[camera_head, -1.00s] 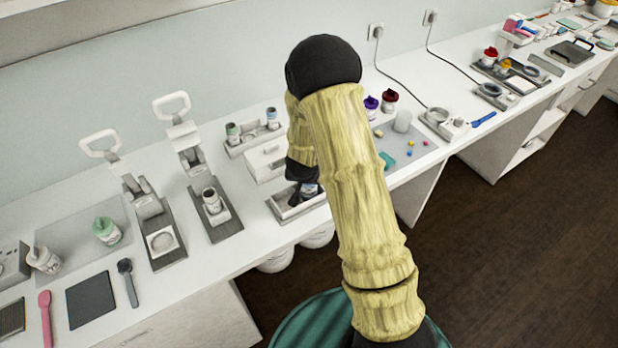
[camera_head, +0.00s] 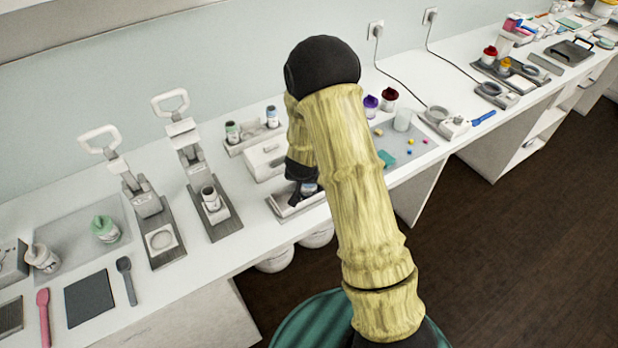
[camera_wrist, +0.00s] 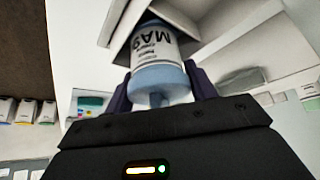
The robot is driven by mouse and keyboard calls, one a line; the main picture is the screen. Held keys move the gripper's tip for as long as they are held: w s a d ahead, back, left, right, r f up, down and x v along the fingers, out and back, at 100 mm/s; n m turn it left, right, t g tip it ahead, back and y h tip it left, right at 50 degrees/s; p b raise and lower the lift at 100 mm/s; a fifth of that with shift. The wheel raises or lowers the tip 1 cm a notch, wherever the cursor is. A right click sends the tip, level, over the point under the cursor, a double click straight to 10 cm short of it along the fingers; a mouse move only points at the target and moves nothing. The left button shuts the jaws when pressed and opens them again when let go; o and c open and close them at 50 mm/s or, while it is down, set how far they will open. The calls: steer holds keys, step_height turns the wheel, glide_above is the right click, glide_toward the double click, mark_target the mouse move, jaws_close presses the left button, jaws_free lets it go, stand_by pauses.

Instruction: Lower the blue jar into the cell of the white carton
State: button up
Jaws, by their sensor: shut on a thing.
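The blue jar (camera_wrist: 160,78) has a blue lid end and a white label with dark print. My gripper (camera_wrist: 160,92) is shut on it, one dark finger on either side. In the wrist view the jar's far end meets the opening of the white carton (camera_wrist: 118,22); the carton's edge hides that end, so its depth inside is unclear. My arm hides part of the carton.
A white box (camera_head: 263,163) and a rack (camera_head: 248,143) holding jars stand behind the carton. Two lever presses stand to the left; the nearer one (camera_head: 212,207) holds a jar. A mat (camera_head: 425,150) with small coloured pieces lies to the right.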

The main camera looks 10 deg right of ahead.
steer(key=shift+s+a+f+b, duration=0.15)
steer(key=shift+s+f+b, duration=0.3)
steer(key=shift+s+f, duration=0.35)
steer(key=o, duration=0.8)
steer(key=shift+w+f, duration=0.1)
steer(key=shift+w, duration=0.05)
steer(key=shift+c, duration=0.2)
steer(key=shift+o, duration=0.3)
steer(key=shift+g, duration=0.3)
steer(key=r+p, duration=0.1)
steer(key=p, duration=0.1)
steer(key=w+r, duration=0.1)
steer(key=shift+d+r+p, duration=0.25)
steer(key=shift+r+p, duration=0.05)
steer(key=shift+p, duration=0.1)
steer(key=shift+w+a+r+p, duration=0.1)
steer(key=shift+a+r+p, duration=0.05)
steer(key=shift+r+p, duration=1.55)
steer(key=shift+r, duration=0.15)
steer(key=shift+w, duration=0.15)
